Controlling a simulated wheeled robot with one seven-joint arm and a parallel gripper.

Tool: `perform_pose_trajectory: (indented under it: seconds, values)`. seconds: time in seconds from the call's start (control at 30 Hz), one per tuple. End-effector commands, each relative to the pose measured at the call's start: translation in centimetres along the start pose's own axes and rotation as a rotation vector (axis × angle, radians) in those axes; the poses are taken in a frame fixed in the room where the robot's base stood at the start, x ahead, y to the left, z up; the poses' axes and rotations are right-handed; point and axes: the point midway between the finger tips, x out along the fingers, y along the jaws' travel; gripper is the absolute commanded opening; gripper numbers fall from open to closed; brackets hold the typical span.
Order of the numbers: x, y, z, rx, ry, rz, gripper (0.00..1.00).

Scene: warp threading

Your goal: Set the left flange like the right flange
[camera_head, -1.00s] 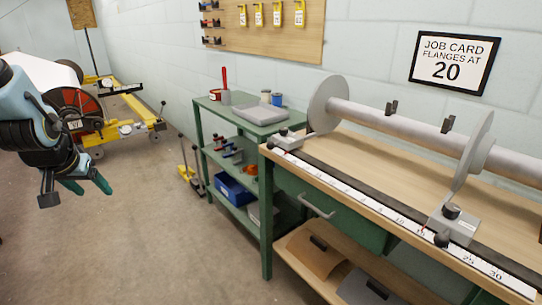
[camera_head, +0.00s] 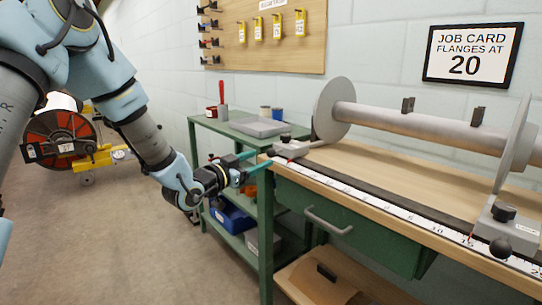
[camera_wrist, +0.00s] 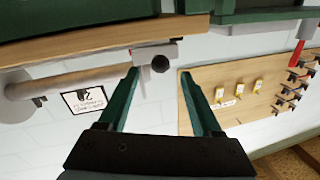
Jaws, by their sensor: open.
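The left flange (camera_head: 329,110) is a grey upright disc at the left end of the grey beam tube (camera_head: 410,121). Its grey clamp block (camera_head: 291,148), with a dark knob on top, sits at the left end of the white scale (camera_head: 385,206). The right flange (camera_head: 515,146) stands further right; its block (camera_head: 505,222) has a red pointer near the 15 mark. My gripper (camera_head: 260,162) is open and empty, just left of the left block. In the wrist view, the block's dark knob (camera_wrist: 161,63) shows upside down between the fingertips.
The job card (camera_head: 471,53) on the wall reads "FLANGES AT 20". A green shelf cart (camera_head: 240,126) with a grey case stands behind my gripper. The drawer handle (camera_head: 328,222) sticks out below the scale. The bench top between the flanges is clear.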

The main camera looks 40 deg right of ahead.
Motion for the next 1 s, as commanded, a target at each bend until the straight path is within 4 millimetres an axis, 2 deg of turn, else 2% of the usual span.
perform_pose_trajectory:
  seconds: [0.1, 0.33, 0.5, 0.77, 1.0]
  values:
    - [2.4, 0.1, 0.0, -0.001, 0.000, 0.002, 0.66]
    - [5.6, 0.0, 0.0, 0.000, -0.001, 0.000, 0.66]
    - [6.5, -0.1, 0.1, -0.001, -0.002, -0.001, 0.66]
    - [6.6, -0.1, 0.1, -0.001, -0.002, -0.002, 0.66]
    - [6.6, -0.1, 0.1, -0.001, -0.002, -0.002, 0.40]
